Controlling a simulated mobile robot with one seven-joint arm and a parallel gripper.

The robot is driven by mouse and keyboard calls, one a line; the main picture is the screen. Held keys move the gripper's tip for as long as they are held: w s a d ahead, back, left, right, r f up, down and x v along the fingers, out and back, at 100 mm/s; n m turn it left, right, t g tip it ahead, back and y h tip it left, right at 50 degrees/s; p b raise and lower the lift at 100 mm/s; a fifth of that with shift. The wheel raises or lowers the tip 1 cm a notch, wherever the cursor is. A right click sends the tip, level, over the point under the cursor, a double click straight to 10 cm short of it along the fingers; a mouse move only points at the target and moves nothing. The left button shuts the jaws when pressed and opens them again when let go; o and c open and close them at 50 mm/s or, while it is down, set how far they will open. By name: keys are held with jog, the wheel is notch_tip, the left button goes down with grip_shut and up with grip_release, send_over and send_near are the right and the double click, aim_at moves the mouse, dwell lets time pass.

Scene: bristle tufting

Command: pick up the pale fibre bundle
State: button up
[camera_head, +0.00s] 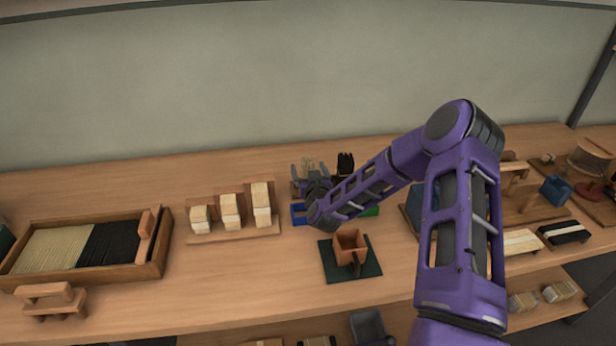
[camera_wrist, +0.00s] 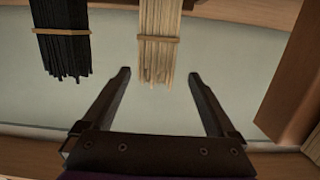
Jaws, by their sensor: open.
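The pale fibre bundle (camera_wrist: 158,52) hangs into the wrist view from the top, with a tan band around it. Its loose ends lie near the gap between my fingertips, roughly centred. In the head view the pale bundle (camera_head: 309,163) shows small at the back of the bench, partly behind my gripper. My gripper (camera_wrist: 158,76) is open and empty, a finger on either side of the bundle's line. I cannot tell how far the bundle's ends reach between the fingers. A black fibre bundle (camera_wrist: 65,48), also banded, is to the left; in the head view it stands at the right (camera_head: 345,163).
A blue bin (camera_head: 299,214) and a green one (camera_head: 370,211) sit by my wrist. A brown open box (camera_head: 350,243) stands on a dark mat (camera_head: 329,263) in front. A stepped rack (camera_head: 235,234) with pale blocks is left. A wooden post (camera_wrist: 291,85) is at the wrist view's right.

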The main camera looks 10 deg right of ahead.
aim_at(307, 160)
jog(key=w, duration=0.4)
jog(key=w+f, duration=0.1)
jog(key=w, duration=0.1)
jog(key=shift+w+d+f, duration=0.1)
jog(key=shift+w+d, duration=0.15)
jog(key=shift+d, duration=0.05)
jog(key=c, duration=1.4)
grip_shut()
